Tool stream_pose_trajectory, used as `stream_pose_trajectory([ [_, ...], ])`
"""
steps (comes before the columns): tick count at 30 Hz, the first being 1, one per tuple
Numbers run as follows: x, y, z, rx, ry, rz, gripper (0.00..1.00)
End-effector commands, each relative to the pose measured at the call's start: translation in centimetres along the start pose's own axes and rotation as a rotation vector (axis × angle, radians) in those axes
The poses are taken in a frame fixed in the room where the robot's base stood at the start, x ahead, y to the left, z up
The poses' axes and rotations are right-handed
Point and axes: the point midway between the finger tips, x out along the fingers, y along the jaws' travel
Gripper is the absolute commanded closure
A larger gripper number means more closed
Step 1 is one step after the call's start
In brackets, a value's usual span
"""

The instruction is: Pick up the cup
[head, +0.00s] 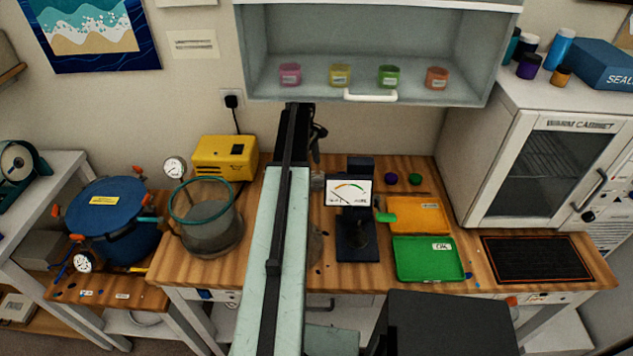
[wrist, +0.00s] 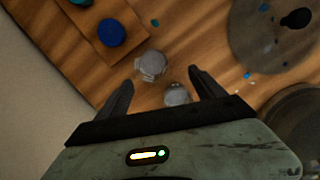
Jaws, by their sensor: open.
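Two small pale grey cup-like things show in the wrist view. One (wrist: 151,66) is just beyond the fingertips, and the other (wrist: 177,96) is nearer the palm, in line with the gap between the fingers. I cannot tell which is the task's cup, or how far below the fingers they stand. My gripper (wrist: 160,78) is open, with nothing visibly held. In the head view my arm reaches to the back of the wooden bench and hides part of it. A small grey thing (head: 317,181) shows beside the arm there.
A dial instrument (head: 349,192) stands right of the arm, with an orange tray (head: 418,214) and a green tray (head: 428,260) beyond. A yellow box (head: 225,157) and a mesh-like pot (head: 211,235) stand left. A wall shelf (head: 420,98) with coloured jars overhangs the back.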

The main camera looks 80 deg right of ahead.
Motion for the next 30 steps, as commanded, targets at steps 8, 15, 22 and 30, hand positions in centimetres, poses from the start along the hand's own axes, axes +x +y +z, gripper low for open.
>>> stream_pose_trajectory([
  [8, 0.9, 0.6, 0.9, 0.0, -0.005, -0.003, 0.21],
  [15, 3.0, 0.7, 0.9, -0.001, -0.005, -0.002, 0.21],
  [22, 5.1, 1.0, 1.2, 0.0, -0.005, -0.002, 0.21],
  [30, 8.3, 1.2, 1.6, 0.001, -0.005, -0.002, 0.21],
])
